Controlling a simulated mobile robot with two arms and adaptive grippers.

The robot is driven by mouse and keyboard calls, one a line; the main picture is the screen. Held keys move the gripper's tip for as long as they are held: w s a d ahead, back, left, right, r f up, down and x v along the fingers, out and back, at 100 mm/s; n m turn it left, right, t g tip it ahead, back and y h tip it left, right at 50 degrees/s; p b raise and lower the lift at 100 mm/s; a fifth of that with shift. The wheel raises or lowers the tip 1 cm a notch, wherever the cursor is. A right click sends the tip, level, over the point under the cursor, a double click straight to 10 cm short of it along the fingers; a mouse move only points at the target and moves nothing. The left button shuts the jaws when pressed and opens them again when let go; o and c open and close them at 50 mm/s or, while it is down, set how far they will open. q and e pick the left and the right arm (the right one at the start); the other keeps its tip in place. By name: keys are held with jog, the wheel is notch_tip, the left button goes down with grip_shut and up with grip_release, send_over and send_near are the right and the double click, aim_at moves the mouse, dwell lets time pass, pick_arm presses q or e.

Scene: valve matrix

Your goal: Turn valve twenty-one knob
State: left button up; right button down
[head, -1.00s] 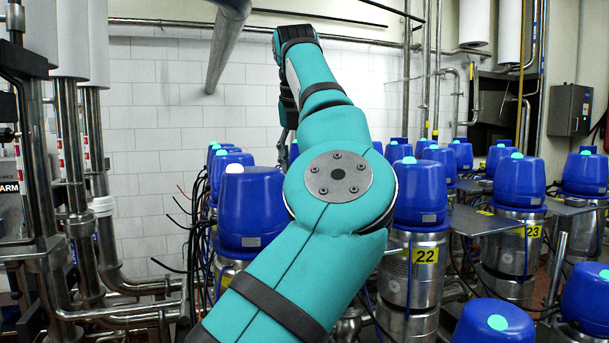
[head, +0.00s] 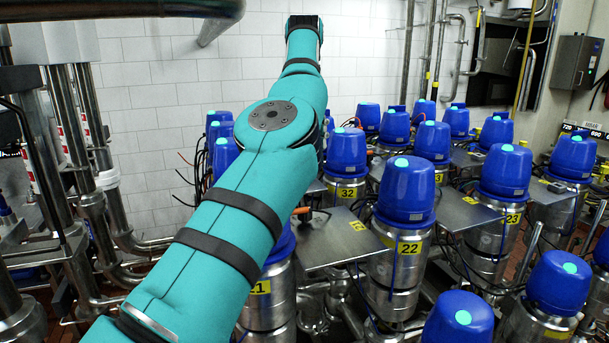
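The valve labelled 21 stands at the lower middle-left, with a yellow label (head: 261,287) on its steel body (head: 266,310). My teal arm, coming in from the lower left, covers most of its blue cap (head: 285,244); only the right edge of the cap shows, and its top is hidden. The arm reaches up and away past the valve, its forearm rising toward the back wall. Neither of my grippers shows in this view.
Valve 22 (head: 404,192) stands just right, valve 32 (head: 346,155) behind it and valve 23 (head: 505,172) farther right. Flat metal plates (head: 338,238) lie between the valves. Steel pipes (head: 70,160) fill the left side. A grey control box (head: 577,62) hangs at the back right.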

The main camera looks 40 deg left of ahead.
pick_arm(q)
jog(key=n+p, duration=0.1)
jog(key=b, duration=0.3)
send_near(305, 209)
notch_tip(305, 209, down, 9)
jog(key=p, duration=0.3)
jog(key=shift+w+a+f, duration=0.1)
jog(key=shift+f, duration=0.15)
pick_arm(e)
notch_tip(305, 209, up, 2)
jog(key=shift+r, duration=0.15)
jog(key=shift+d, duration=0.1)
